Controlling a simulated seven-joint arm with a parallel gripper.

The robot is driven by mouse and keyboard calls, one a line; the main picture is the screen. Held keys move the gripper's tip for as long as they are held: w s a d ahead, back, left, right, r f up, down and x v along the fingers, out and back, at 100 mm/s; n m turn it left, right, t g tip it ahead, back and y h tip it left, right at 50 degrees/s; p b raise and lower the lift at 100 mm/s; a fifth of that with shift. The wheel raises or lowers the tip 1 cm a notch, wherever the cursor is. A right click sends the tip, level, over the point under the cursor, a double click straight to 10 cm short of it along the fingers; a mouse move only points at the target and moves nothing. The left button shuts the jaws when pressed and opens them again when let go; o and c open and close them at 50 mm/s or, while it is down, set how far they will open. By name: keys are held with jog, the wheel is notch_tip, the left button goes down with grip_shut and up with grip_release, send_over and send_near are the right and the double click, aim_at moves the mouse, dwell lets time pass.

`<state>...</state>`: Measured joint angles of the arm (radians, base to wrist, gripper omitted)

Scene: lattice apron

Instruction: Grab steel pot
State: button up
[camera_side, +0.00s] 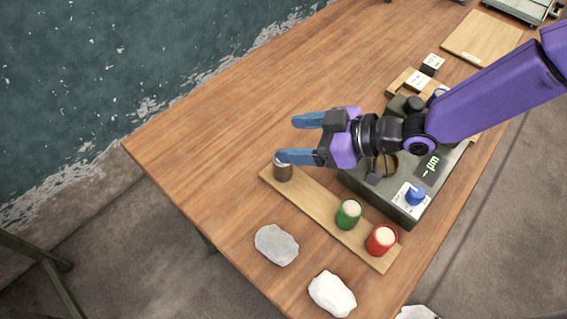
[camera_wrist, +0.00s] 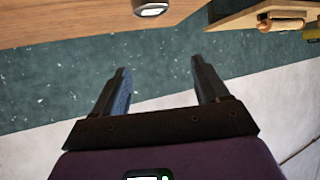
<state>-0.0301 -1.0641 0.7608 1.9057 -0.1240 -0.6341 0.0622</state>
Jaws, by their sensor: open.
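The steel pot (camera_side: 283,171) looks like a small dark metallic cylinder, standing upright on the upper left end of a narrow wooden board (camera_side: 318,208). My gripper (camera_side: 287,138) is open, with its two blue fingers pointing left in the side view. The lower finger overlaps the pot's top edge there; I cannot tell whether they touch. Nothing shows between the fingers. In the wrist view my gripper (camera_wrist: 160,78) is also open and empty. A grey metallic cylinder (camera_wrist: 150,8), cut off at the top edge, may be the pot.
A green cup (camera_side: 348,214) and a red cup (camera_side: 381,240) stand on the same board. A grey-green machine with a blue knob (camera_side: 415,195) lies under my arm. A grey stone (camera_side: 276,245) and a white stone (camera_side: 332,294) lie nearby. The table's upper left is clear.

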aim_at(275, 159)
jog(key=shift+a+f, duration=0.2)
jog(key=shift+f, duration=3.25)
jog(key=shift+x, duration=2.55)
jog(key=c, duration=1.2)
jog(key=shift+o, duration=0.2)
jog(key=shift+r, duration=0.15)
